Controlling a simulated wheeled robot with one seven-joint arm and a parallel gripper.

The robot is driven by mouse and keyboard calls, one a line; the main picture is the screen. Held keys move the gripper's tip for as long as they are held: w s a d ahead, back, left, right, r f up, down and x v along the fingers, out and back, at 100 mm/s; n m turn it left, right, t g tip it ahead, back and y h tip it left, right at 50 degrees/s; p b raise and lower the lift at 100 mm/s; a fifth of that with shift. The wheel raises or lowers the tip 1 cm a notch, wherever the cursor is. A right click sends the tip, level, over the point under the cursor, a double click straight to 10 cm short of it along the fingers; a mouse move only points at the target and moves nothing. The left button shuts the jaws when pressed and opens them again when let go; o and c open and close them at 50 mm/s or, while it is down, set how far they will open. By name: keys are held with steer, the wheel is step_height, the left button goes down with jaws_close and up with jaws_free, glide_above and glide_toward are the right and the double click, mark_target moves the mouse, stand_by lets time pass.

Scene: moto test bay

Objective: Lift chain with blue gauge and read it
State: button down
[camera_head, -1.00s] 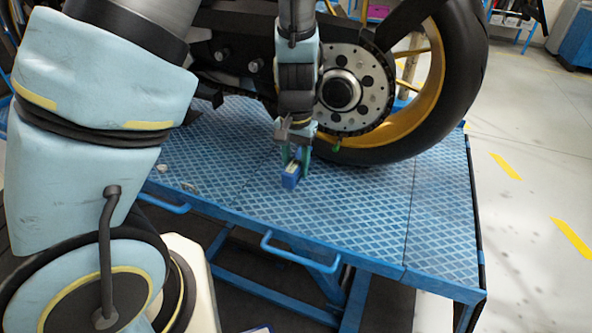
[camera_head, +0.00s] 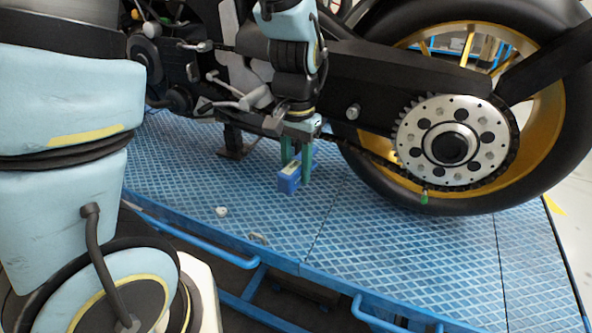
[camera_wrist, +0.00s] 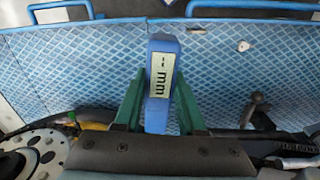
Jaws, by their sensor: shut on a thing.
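The blue gauge (camera_head: 290,177) is a small block held between the green fingers of my gripper (camera_head: 300,165), above the blue deck. In the wrist view, the gauge (camera_wrist: 160,85) stands between the fingers (camera_wrist: 160,106), its pale display facing the camera. The display shows a dash and "mm"; I can make out no number. The chain (camera_head: 382,160) runs forward from the rear sprocket (camera_head: 450,147) toward my gripper, where the hand and dark parts partly hide it. I cannot tell whether the gauge touches the chain.
The rear wheel (camera_head: 543,140) and swingarm (camera_head: 400,80) stand right of my gripper. The ribbed blue deck (camera_head: 390,240) is mostly clear, with two small pale pieces (camera_head: 222,211) near its front edge. Blue handles (camera_head: 205,240) stick out along that edge.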

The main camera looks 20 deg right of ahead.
steer(key=w+d, duration=0.6)
steer(key=shift+w+d+p, duration=0.15)
steer(key=shift+w+p, duration=0.15)
steer(key=shift+p, duration=0.15)
stand_by(0.4)
steer(key=shift+r+p, duration=1.8)
steer(key=shift+r, duration=0.45)
stand_by(0.8)
steer(key=shift+f, duration=0.1)
stand_by(0.6)
steer(key=shift+f+b, duration=1.45)
steer(key=shift+f, duration=0.75)
steer(key=shift+s+a, duration=2.75)
steer(key=shift+s, duration=0.2)
